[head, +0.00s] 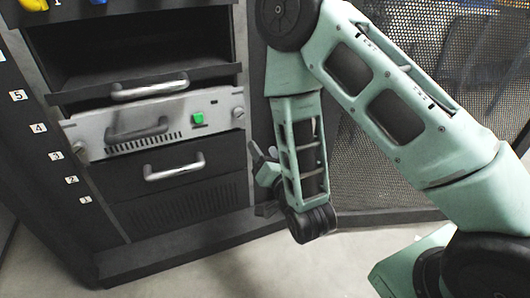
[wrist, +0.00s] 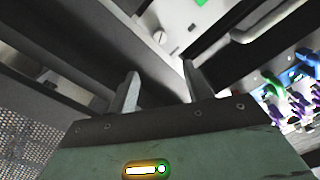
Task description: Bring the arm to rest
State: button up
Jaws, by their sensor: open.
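My arm crosses the right half of the head view, bent, with its wrist hanging down beside the rack. My gripper (head: 260,181) is at the lower right front of the rack, seen side-on and partly hidden by my own wrist link. In the wrist view its two fingers (wrist: 160,90) stand apart with nothing between them. The gripper is open and empty. No contact with the rack can be made out.
The dark rack (head: 125,222) has numbered slots. A light grey drive unit (head: 219,117) with a green button (head: 198,118) sits between handled dark drawers. A mesh panel (head: 365,180) stands behind my arm. Colourful items (wrist: 285,95) show in the wrist view. Floor is clear in front.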

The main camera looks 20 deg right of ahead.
jog(key=shift+a, duration=0.1)
jog(key=s+a+r+n+g+y, duration=0.1)
jog(key=s+a+n+g+y, duration=0.3)
jog(key=s+a+n+g, duration=0.55)
jog(key=s+d+r+n+g+h, duration=0.2)
jog(key=s+r+g, duration=0.15)
jog(key=s, duration=0.45)
jog(key=s+d+r+n+g+h, duration=0.1)
jog(key=s+r+n+g+h, duration=0.15)
jog(key=s+g, duration=0.4)
notch_tip(320, 180, up, 38)
jog(key=s+t+p, duration=0.1)
jog(key=p, duration=3.6)
jog(key=shift+r+y+p, duration=0.15)
jog(key=shift+y+p, duration=0.2)
jog(key=shift+s, duration=0.1)
